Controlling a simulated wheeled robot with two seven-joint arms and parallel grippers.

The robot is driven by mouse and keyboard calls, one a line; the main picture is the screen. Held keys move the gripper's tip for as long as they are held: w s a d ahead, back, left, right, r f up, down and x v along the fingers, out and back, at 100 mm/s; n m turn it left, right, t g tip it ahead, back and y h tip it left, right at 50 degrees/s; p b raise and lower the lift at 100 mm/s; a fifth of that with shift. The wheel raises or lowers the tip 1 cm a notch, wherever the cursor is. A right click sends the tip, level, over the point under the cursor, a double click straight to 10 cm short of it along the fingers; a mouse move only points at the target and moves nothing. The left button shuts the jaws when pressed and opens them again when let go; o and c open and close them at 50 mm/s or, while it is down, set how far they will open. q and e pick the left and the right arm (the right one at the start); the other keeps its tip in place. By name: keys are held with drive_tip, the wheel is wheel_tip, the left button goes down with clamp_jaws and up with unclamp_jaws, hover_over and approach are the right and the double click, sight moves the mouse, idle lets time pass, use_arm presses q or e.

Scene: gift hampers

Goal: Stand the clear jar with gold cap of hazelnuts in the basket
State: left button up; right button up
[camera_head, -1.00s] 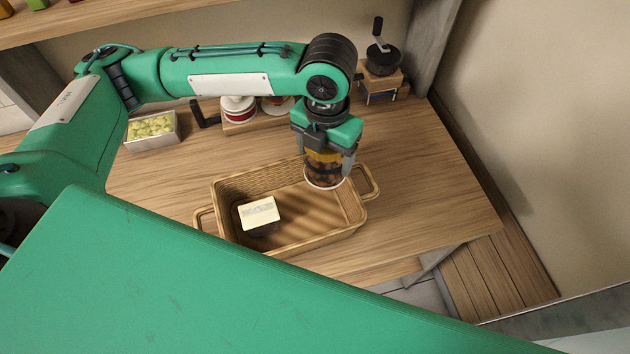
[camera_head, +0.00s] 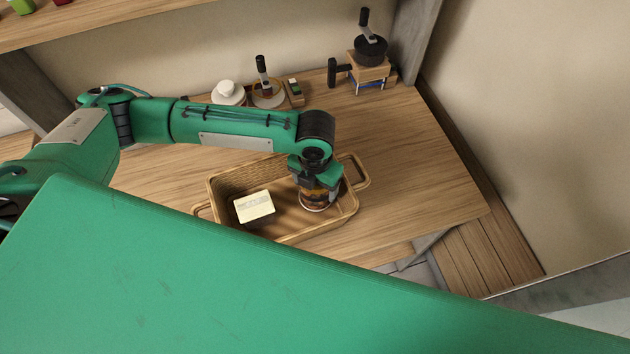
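The clear jar of hazelnuts (camera_head: 318,200) is upright, held by my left gripper (camera_head: 318,184), which is shut around its top. The gripper hides the cap. The jar is low inside the right end of the wicker basket (camera_head: 230,178); I cannot tell whether its base touches the basket floor. A pale yellow-topped block (camera_head: 254,206) lies in the left part of the basket. My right gripper is not in view.
A coffee grinder (camera_head: 369,65) stands at the back right of the wooden table (camera_head: 430,170). A white-lidded container (camera_head: 228,93) and a round item with a dark handle (camera_head: 267,92) stand at the back. The table right of the basket is clear.

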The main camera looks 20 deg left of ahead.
use_arm(q)
drive_tip(key=shift+f, duration=0.1)
drive_tip(key=o, duration=1.2)
wheel_tip(320, 180, up, 12)
drive_tip(key=shift+f+b, duration=0.2)
drive_tip(key=shift+b, duration=0.85)
drive_tip(key=shift+r, duration=0.35)
drive_tip(key=shift+s, duration=0.1)
